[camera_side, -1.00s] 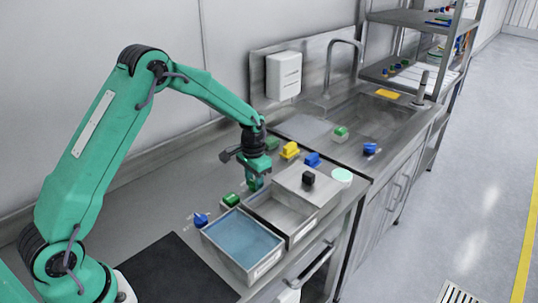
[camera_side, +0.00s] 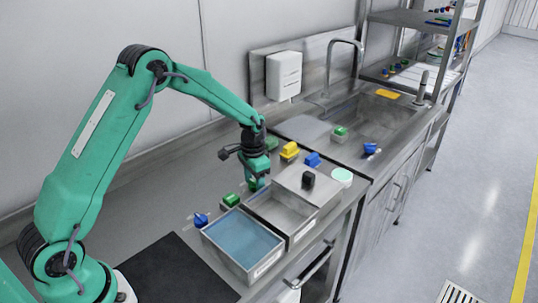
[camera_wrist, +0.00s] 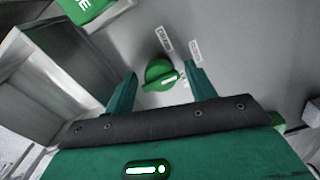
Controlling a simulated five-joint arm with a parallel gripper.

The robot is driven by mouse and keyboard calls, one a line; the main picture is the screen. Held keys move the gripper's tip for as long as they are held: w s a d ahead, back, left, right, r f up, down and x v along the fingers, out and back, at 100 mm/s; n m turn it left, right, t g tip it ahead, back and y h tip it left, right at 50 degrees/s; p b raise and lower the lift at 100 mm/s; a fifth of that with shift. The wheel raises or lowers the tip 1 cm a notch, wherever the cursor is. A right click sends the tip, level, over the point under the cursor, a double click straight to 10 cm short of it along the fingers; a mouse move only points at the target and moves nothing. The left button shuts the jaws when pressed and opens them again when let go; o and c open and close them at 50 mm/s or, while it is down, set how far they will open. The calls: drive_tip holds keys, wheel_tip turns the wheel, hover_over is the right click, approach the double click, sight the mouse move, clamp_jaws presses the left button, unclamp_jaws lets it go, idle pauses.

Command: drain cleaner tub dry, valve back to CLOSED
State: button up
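In the side view my gripper (camera_side: 257,182) hangs low behind the grey tub, with its fingers pointing down. In the wrist view a round green valve knob (camera_wrist: 158,73) with a white mark lies between my two fingers. The fingers are spread, with gaps seen to the knob. The white mark points right; the two small labels beside the knob are too blurred to read. In the side view a tub (camera_side: 262,266) with blue liquid stands in front, and a grey tub (camera_side: 303,230) is beside it. Which is the cleaner tub I cannot tell.
A green knob (camera_side: 230,200) and a blue knob (camera_side: 201,220) sit behind the blue-liquid tub. A steel lid (camera_side: 290,178) with a black handle, a yellow block (camera_side: 289,150) and a blue block (camera_side: 312,159) are to the right. A dark mat (camera_side: 175,275) lies front left.

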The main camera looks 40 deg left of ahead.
sight(254, 184)
drive_tip(key=shift+r, duration=0.1)
wheel_tip(254, 184, up, 7)
drive_tip(key=shift+r, duration=0.3)
idle(0.4)
drive_tip(key=shift+s+r, duration=0.2)
drive_tip(key=shift+r, duration=0.3)
drive_tip(key=s+d+r+n+t, duration=0.1)
drive_tip(key=s+d+r+t, duration=0.2)
drive_tip(key=s+r, duration=1.05)
drive_tip(key=s+d+r+n+t, duration=0.1)
drive_tip(key=s+n+t, duration=0.1)
drive_tip(key=s, duration=1.3)
drive_tip(key=shift+d+r+t, duration=0.25)
drive_tip(key=shift+r+t, duration=0.05)
drive_tip(key=shift+r, duration=0.05)
